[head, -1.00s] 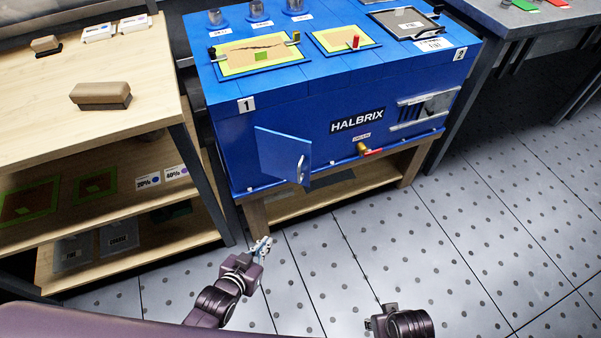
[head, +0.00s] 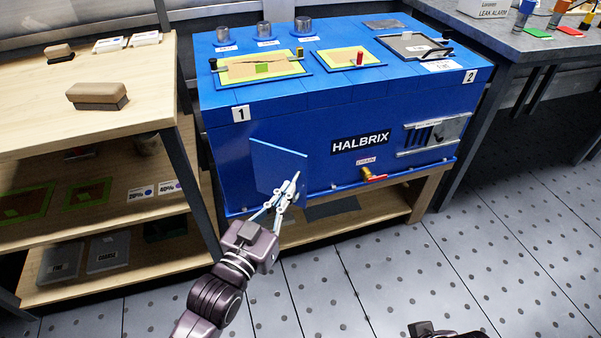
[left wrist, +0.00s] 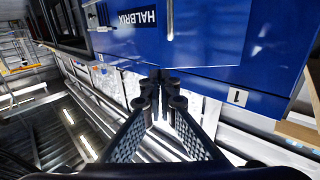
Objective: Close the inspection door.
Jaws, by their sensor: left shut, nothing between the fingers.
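The inspection door (head: 276,163) is a flat blue panel on the front of the blue HALBRIX cabinet (head: 300,130), below the number 1 plate. It stands ajar, swung out from the front. My left gripper (head: 296,178) is shut and empty, its fingertips at the door's right edge, overlapping the handle area in the head view. I cannot tell whether they touch. In the left wrist view the shut fingertips (left wrist: 160,76) are in front of the blue panel, with a pale handle bar (left wrist: 170,20) above them. Only a bit of my right arm shows at the bottom edge; its fingers are out of sight.
A wooden shelf unit (head: 60,120) stands close on the left, with a brush-like block (head: 97,95) on top. A red-handled tap (head: 373,175) sticks out right of the door. A grey workbench (head: 500,38) is at the right. The floor in front is clear.

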